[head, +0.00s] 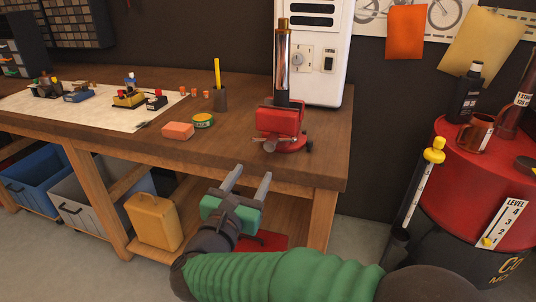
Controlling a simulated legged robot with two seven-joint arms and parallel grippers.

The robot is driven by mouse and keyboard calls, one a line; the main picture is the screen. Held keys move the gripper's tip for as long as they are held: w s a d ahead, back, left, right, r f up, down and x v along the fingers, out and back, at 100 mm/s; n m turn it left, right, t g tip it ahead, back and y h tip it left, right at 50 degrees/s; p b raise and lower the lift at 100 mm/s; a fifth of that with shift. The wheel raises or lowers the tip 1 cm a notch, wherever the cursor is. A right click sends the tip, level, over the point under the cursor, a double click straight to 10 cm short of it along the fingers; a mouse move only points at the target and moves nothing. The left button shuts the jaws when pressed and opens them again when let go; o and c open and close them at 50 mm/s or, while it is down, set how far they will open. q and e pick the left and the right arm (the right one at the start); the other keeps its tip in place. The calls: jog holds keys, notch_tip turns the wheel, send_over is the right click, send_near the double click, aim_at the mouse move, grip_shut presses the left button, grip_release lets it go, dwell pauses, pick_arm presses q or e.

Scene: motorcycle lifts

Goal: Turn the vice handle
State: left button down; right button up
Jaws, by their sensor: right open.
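A red vice (281,120) stands near the right end of the wooden workbench. An upright chrome and black cylinder (283,60) rises from its top. My right gripper (252,173), with two grey fingers and a green body, is open and empty. In the picture it is below and left of the vice, by the bench's front edge, apart from the vice. My left gripper is out of view.
A red drum (478,175) stands at right. The bench's front right corner is clear.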

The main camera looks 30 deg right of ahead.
aim_at(269, 147)
jog(key=x, duration=1.3)
jog(key=shift+w+d, duration=0.2)
jog(key=shift+d, duration=0.05)
jog(key=shift+c, duration=0.4)
grip_shut()
